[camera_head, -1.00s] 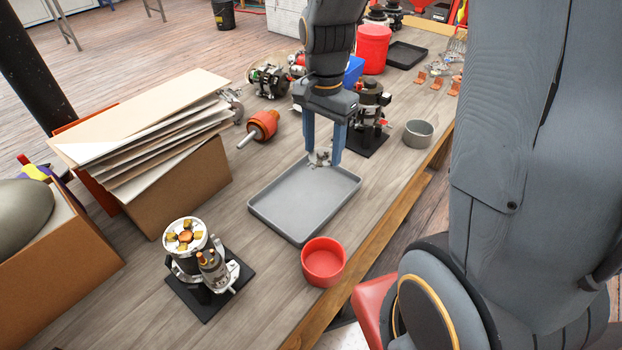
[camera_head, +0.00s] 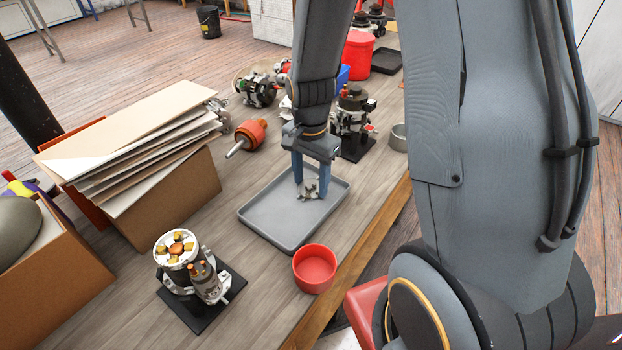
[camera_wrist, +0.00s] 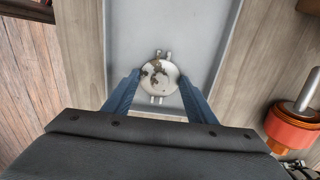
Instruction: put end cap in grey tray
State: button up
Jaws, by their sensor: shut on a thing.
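The end cap (camera_wrist: 159,78) is a small round silvery part with brown patches and short lugs. My gripper (camera_head: 311,191) is shut on it, with a blue finger on each side, and it also shows in the wrist view (camera_wrist: 159,86). The grey tray (camera_head: 268,233) is a shallow rectangular tray on the wooden bench. The end cap (camera_head: 309,191) is over the tray's inside, toward its far right part. I cannot tell whether it touches the tray floor.
A red round bowl (camera_head: 314,268) stands just right of the tray's near corner. An alternator on a black stand (camera_head: 190,270) is at the near left. An orange rotor (camera_head: 248,135) lies beyond the tray. A cardboard box with sheets (camera_head: 165,205) stands left.

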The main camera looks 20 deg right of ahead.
aim_at(312, 187)
jog(key=shift+f, duration=0.15)
jog(key=o, duration=1.1)
notch_tip(312, 187, up, 12)
jog(key=b, duration=0.1)
jog(key=s+f+n, duration=0.3)
jog(key=s+n, duration=0.7)
jog(key=n, duration=0.1)
jog(key=shift+s+a+t, duration=0.25)
jog(key=shift+t, duration=0.05)
